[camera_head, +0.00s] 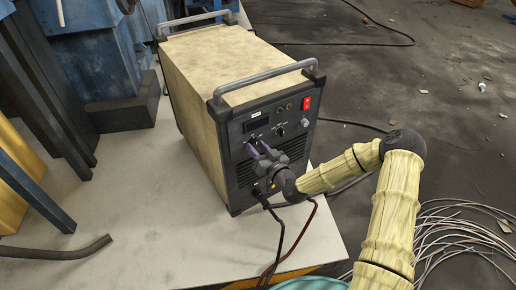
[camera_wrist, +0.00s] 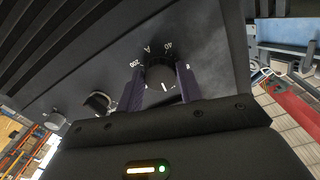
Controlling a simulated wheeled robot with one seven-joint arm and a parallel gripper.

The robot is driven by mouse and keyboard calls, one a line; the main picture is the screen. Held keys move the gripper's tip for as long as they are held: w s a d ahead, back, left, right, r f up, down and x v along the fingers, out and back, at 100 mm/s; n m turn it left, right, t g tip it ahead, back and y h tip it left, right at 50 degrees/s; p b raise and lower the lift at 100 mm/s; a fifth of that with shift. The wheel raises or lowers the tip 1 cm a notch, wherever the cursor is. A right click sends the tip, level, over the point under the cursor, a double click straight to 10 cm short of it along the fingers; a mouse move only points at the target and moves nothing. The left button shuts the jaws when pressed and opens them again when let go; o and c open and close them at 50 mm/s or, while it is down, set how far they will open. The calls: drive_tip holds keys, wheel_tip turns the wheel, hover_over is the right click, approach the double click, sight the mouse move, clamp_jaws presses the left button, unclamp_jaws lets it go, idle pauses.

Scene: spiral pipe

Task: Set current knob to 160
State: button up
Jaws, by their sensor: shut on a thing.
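The current knob (camera_wrist: 160,73) is a round dark knob on the front panel of a welding machine (camera_head: 203,78). In the wrist view it sits between the two purple fingers of my gripper (camera_wrist: 162,88), which are shut on it from both sides. A white pointer mark shows on the knob's near side. Around it I read "200" at the upper left, "A" at the top and "40" at the upper right. In the head view my gripper (camera_head: 262,151) is at the left of the panel and hides the knob.
A second knob (camera_wrist: 98,103) sits left of it in the wrist view. A red switch (camera_head: 306,103) is at the panel's upper right. Cables hang below the panel. The machine stands on a pale tabletop (camera_head: 130,215), with a dark bent pipe (camera_head: 60,252) at the left.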

drive_tip(key=m, duration=1.1)
drive_tip(key=shift+m, duration=0.4)
drive_tip(key=o, duration=1)
drive_tip(key=shift+s, duration=0.15)
drive_tip(key=p+v, duration=0.1)
drive_tip(key=v, duration=1.6)
drive_tip(key=shift+s+d, duration=0.1)
drive_tip(key=shift+d, duration=0.05)
